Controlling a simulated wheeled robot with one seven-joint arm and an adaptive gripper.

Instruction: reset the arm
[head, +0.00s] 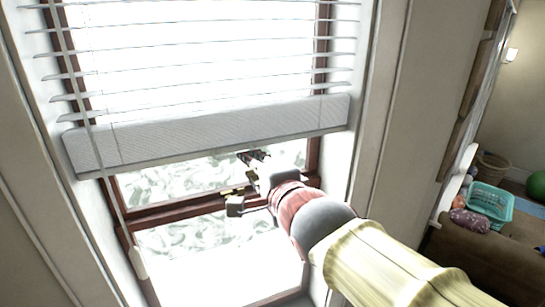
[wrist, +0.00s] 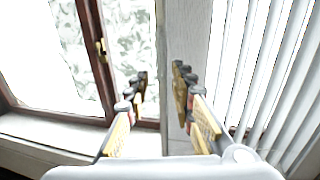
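My gripper (head: 241,181) is at the end of my outstretched arm, in front of the window just below the blind's bottom rail in the head view. In the wrist view my gripper (wrist: 160,92) has its two fingers spread apart, with nothing visibly held between them. The blind's pale grey bottom rail (head: 210,133) is tilted, its right end higher in the picture. It also shows in the wrist view (wrist: 185,40) as an upright strip beyond the right finger. I cannot tell whether a finger touches it.
The brown window frame (head: 175,211) and its sill (wrist: 50,133) are close around my gripper. A brass latch (wrist: 101,50) is on the frame. A cord with a white pull (head: 137,262) hangs at left. A turquoise basket (head: 490,202) and a green ball (head: 537,184) are far right.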

